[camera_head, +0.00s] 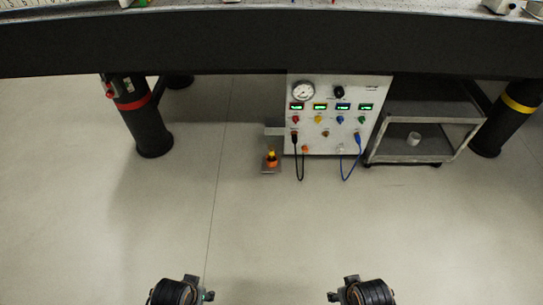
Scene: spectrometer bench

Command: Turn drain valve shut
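A small red-and-yellow fitting (271,157), perhaps the drain valve, sits on a small grey bracket low at the left side of the white instrument panel (330,134). Its handle position is too small to tell. The ends of my two arms show at the bottom edge, my left one (180,291) left of centre and my right one (362,291) right of centre. Both are far from the panel, across open floor. Their fingers cannot be made out, and nothing held is visible.
A dark bench edge (250,42) spans the top, on dark legs with a red band (134,103) and a yellow band (517,105). Black and blue cables hang at the panel. The floor in front is clear.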

